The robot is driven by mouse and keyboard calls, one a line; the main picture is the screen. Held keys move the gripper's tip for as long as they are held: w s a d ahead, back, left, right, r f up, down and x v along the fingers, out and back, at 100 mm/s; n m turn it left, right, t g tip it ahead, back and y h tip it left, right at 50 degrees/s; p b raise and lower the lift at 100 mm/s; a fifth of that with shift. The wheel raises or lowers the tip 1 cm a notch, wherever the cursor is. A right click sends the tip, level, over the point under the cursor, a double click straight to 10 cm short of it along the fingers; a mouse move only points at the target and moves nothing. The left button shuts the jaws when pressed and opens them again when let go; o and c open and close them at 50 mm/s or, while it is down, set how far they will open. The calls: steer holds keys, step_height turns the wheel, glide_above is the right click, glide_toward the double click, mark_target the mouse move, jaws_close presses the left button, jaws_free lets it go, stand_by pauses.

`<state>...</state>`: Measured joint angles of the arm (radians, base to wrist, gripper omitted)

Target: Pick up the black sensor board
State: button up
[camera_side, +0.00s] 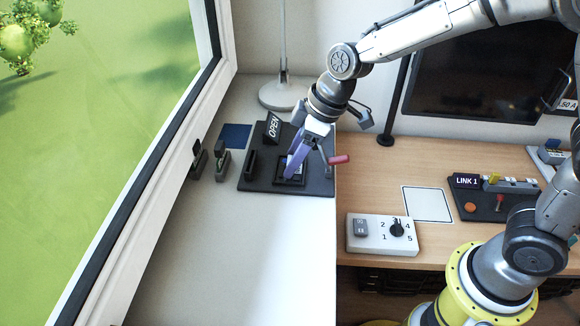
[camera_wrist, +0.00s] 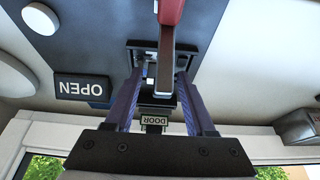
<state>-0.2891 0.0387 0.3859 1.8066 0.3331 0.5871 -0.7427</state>
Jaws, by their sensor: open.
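A small black board, which looks like the sensor board (camera_side: 281,171), lies in a dark square frame on the black panel (camera_side: 255,184) on the white sill. In the wrist view the board (camera_wrist: 151,84) shows between the fingers, partly hidden by a grey lever with a red handle (camera_wrist: 171,12). My gripper (camera_side: 304,166) points down over the board with its purple-blue fingers apart. In the wrist view my gripper (camera_wrist: 160,76) has one finger on each side of the board. I cannot tell whether the fingers touch it.
The red handle (camera_side: 339,159) sticks out right of the fingers. An OPEN sign (camera_side: 273,127) stands behind, and a DOOR label (camera_wrist: 153,121) sits near the fingers. A white dial box (camera_side: 383,244) is on the wooden desk. The front sill is clear.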

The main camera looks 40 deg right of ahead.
steer(key=shift+f, duration=0.1)
jaws_close()
stand_by(0.3)
